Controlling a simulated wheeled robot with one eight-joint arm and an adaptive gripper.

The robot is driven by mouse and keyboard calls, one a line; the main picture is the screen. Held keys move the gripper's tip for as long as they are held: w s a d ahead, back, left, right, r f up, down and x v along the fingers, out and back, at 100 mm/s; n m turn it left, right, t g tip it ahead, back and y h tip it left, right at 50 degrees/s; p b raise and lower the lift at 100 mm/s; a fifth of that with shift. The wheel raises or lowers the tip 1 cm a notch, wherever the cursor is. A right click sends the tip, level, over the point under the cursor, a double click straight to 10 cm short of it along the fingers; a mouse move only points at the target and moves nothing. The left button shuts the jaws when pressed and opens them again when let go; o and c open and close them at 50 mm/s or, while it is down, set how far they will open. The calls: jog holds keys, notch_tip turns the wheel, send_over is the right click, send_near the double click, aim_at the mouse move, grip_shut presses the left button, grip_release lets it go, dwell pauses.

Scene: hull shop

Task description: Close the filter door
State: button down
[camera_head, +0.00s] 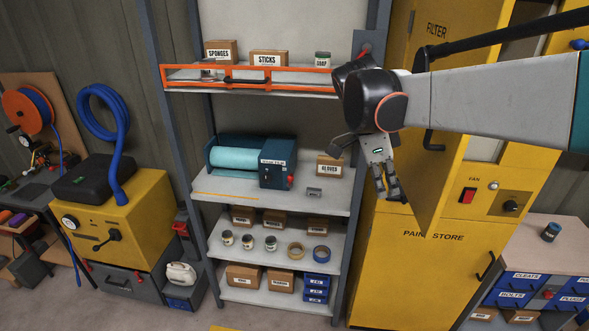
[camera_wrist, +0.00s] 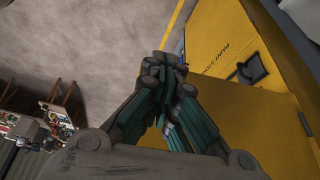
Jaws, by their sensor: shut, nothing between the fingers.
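The yellow filter door (camera_head: 417,190), marked FILTER at the top, stands ajar on the tall yellow cabinet. Its lower corner sticks out above the paint store door (camera_head: 415,275). A black handle shows on it below my forearm. My arm hides much of its middle and part of the opening to its right. My gripper (camera_head: 392,196) points down beside the door's left part, shut and empty. I cannot tell whether it touches the door. In the wrist view my closed fingers (camera_wrist: 165,68) are at the centre, with yellow panels at the right.
A grey shelf rack (camera_head: 270,185) with boxes and an orange-framed front stands to the left. A switch panel (camera_head: 485,197) is right of the door's lower corner. A workbench (camera_head: 560,245) with blue drawers is at the far right. The floor at the lower left is partly clear.

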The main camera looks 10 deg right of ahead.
jog(key=s+d+f+p, duration=0.1)
jog(key=d+f, duration=0.6)
jog(key=f, duration=0.2)
jog(key=shift+d, duration=0.35)
jog(key=shift+s+d, duration=0.15)
jog(key=shift+s, duration=0.05)
